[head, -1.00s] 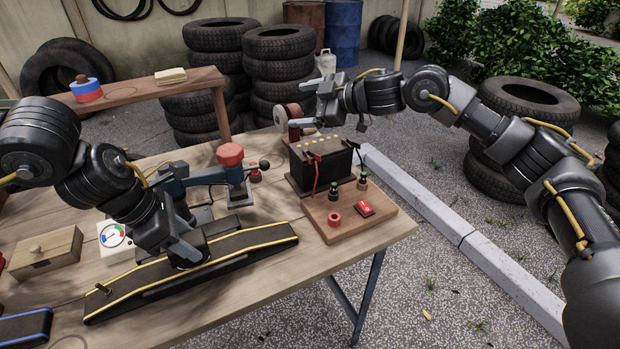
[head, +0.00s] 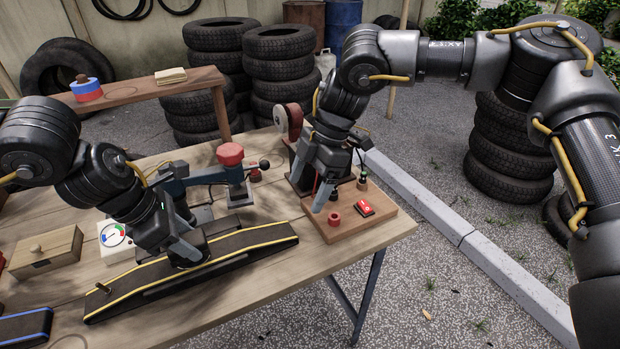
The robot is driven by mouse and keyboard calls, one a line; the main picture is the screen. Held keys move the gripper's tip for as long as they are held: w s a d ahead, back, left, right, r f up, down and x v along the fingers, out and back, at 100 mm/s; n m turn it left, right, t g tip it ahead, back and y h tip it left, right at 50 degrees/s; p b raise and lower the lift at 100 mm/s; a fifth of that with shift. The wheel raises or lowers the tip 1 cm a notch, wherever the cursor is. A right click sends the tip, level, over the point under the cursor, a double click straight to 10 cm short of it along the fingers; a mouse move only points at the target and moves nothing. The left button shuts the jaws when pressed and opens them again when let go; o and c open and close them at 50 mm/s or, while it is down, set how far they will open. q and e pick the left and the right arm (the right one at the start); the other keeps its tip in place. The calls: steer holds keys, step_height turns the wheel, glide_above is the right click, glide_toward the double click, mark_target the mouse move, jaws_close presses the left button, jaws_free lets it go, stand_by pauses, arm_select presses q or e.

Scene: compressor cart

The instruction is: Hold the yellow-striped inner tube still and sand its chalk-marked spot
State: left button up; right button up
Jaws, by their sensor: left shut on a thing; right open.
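The yellow-striped inner tube (head: 240,257) lies flat and dark along the front of the wooden table, with a brass valve stem at its left end. My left gripper (head: 185,256) is shut on the tube near its middle and covers that part. I cannot make out the chalk-marked spot. My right gripper (head: 311,186) is open, pointing down over the wooden board (head: 347,232), to the right of and apart from the tube. It hides most of the black battery. I cannot tell whether it touches anything.
A blue-grey clamp press with a red knob (head: 230,154) stands behind the tube. A red ring (head: 333,219) and a red switch (head: 364,208) sit on the board. A reddish disc (head: 290,119) stands behind it. A blue-striped tube (head: 22,328) and lidded wooden box (head: 46,251) are left.

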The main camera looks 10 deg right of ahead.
mark_target(289, 229)
steer(key=x, duration=1)
steer(key=shift+a+f, duration=0.25)
steer(key=c, duration=1.3)
